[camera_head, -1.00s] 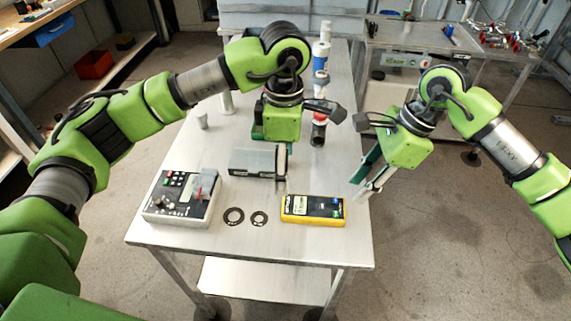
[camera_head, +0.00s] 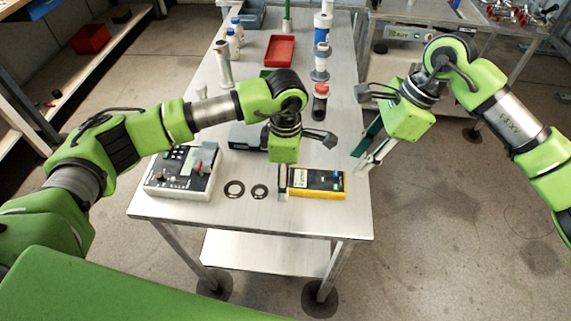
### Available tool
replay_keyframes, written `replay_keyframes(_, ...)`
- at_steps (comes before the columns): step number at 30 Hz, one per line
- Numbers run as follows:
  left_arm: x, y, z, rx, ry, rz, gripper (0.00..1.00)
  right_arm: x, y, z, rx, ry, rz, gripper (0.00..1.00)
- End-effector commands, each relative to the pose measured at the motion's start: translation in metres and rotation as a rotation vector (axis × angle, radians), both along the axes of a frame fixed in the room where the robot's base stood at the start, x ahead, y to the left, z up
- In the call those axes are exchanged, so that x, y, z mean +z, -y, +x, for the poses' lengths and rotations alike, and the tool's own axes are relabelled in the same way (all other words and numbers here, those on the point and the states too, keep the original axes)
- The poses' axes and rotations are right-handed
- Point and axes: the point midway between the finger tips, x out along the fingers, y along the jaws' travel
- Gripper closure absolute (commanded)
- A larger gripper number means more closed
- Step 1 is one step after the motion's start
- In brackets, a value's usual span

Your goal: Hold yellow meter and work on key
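The yellow meter (camera_head: 320,186) lies flat near the table's front right, its dark face with a small screen and keys facing up. I cannot single out which key is meant. My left gripper (camera_head: 283,190) points down at the meter's left end; a pale finger shows beside that end. The rest of its fingers are hidden, so I cannot tell its opening or whether it touches the meter. My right gripper (camera_head: 360,163) is open and empty, beyond the meter near the table's right edge, its two fingers apart.
A dark grey box (camera_head: 248,136) sits behind my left gripper. Bottles, a pipe-like column (camera_head: 321,60) and a red tray (camera_head: 280,50) stand farther back.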

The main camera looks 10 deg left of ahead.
Motion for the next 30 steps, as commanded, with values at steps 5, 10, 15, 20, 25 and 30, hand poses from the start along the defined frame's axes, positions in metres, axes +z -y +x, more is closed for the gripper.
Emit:
replay_keyframes(5,-0.0051,0.0001,0.0004,0.0,0.001,0.0,0.29,0.0,0.0,0.0,0.0,0.0,0.0,0.72)
replay_keyframes(10,-0.0051,0.0001,0.0003,0.0,0.001,0.0,0.29,0.0,0.0,0.0,0.0,0.0,0.0,0.72)
replay_keyframes(15,-0.0049,0.0001,0.0002,0.0,0.001,0.0,0.68,0.0,0.0001,0.0,0.0,0.0,0.0,0.72)
replay_keyframes(20,-0.0048,0.0001,0.0003,0.0,0.001,0.0,0.77,0.0,0.0001,0.0,0.0,0.0,0.0,0.88)
replay_keyframes(25,-0.0047,0.0001,0.0003,0.0,0.001,0.0,0.77,0.0,0.0001,0.0,0.0,0.0,0.0,1.0)
replay_keyframes(30,-0.0046,0.0,0.0004,0.0,0.001,0.0,0.77,0.0,0.0001,0.0,0.0,0.0,0.0,1.0)
